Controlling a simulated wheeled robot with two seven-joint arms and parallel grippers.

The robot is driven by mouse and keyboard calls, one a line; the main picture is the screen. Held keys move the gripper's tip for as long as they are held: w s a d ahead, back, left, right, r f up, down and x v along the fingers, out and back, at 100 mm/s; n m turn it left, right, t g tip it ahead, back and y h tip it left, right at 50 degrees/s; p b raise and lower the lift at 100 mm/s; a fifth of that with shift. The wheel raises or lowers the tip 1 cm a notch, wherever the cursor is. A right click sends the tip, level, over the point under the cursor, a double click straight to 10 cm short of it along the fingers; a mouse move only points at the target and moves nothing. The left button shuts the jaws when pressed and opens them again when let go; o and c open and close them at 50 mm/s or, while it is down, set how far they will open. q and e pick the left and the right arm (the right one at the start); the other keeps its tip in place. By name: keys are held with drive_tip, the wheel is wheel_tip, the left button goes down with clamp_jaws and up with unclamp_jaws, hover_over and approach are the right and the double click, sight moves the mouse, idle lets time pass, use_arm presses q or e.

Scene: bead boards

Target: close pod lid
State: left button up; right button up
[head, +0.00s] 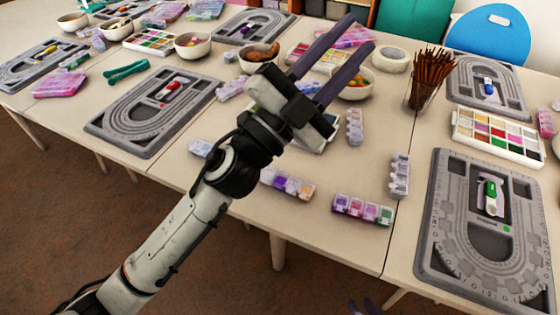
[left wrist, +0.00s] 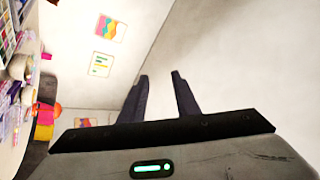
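Several small bead pods, strips of compartments, lie on the near table. One with purple, pink and green beads (head: 362,209) is at the front edge. One with purple and orange beads (head: 287,184) lies left of it, partly by my left arm. Paler pods lie at the right (head: 400,175), at the middle (head: 355,126) and left of my arm (head: 200,148). I cannot tell which lid is open. My left gripper (head: 360,32) is open and empty, raised above the table; its fingers also show apart in the left wrist view (left wrist: 159,76). My right gripper (head: 363,306) shows only its separated fingertips at the bottom edge.
Grey bead boards lie at left (head: 118,128) and right (head: 437,245). A cup of brown sticks (head: 424,97), a paint-like bead tray (head: 545,150) and bowls (head: 184,50) stand farther back. The table front between pods is clear.

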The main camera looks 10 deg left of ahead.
use_arm(q)
drive_tip(key=s+d+m+g+h, duration=0.5)
drive_tip(key=s+d+m+g, duration=0.2)
drive_tip(key=d+m+g, duration=0.6)
wheel_tip(320, 180, down, 14)
drive_tip(key=s+a+m+g+y, duration=0.2)
drive_tip(key=m+g+y, duration=0.5)
drive_tip(key=m+y, duration=0.25)
drive_tip(key=w+a+f+n+t+y, duration=0.1)
drive_tip(key=w+a+f+y, duration=0.1)
drive_tip(key=w+a+y, duration=0.6)
drive_tip(key=w+a+f+n+t+y, duration=0.15)
drive_tip(key=a+y, duration=0.25)
drive_tip(key=a, duration=0.9)
drive_tip(key=f, duration=1)
drive_tip(key=shift+w+d+p, duration=0.1)
drive_tip(key=shift+d+p, duration=0.2)
drive_tip(key=shift+c, duration=0.2)
clamp_jaws()
